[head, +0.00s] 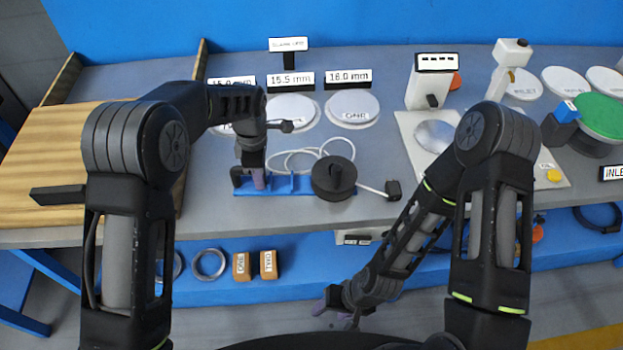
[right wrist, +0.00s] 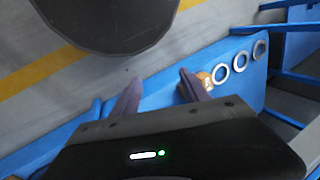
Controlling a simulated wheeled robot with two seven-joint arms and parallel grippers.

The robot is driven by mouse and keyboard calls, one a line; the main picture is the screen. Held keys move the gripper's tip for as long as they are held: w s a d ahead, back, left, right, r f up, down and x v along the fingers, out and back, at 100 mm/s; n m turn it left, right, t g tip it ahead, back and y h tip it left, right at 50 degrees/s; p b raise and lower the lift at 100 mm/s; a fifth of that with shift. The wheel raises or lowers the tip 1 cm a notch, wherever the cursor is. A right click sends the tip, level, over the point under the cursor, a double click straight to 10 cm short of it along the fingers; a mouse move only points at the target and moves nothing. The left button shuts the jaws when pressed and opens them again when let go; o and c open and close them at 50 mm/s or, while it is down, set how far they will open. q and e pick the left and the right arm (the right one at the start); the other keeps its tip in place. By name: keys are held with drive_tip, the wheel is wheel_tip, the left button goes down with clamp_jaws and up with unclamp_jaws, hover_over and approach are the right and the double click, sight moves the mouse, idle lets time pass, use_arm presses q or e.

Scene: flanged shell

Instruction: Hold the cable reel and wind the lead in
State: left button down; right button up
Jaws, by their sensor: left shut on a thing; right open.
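The cable reel (head: 334,176) is a dark disc with a knob on top, standing at the right end of a blue base (head: 290,185) on the grey bench. Its pale lead (head: 302,153) lies in loose loops behind it, and a short length runs right to a black plug (head: 393,190). My left gripper (head: 259,182) points down and is shut at the left end of the blue base; its fingers hide the part held. My right gripper (head: 340,298) is open and empty, low in front of the bench; its fingers also show in the right wrist view (right wrist: 155,95).
White discs (head: 352,110) with size signs (head: 348,79) stand behind the reel. A white device (head: 432,82) and a grey plate stand to its right. A wooden board (head: 60,170) lies at left. The lower blue shelf holds rings (head: 209,263) and small brown boxes (head: 268,264).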

sight(336, 170)
idle(0.3)
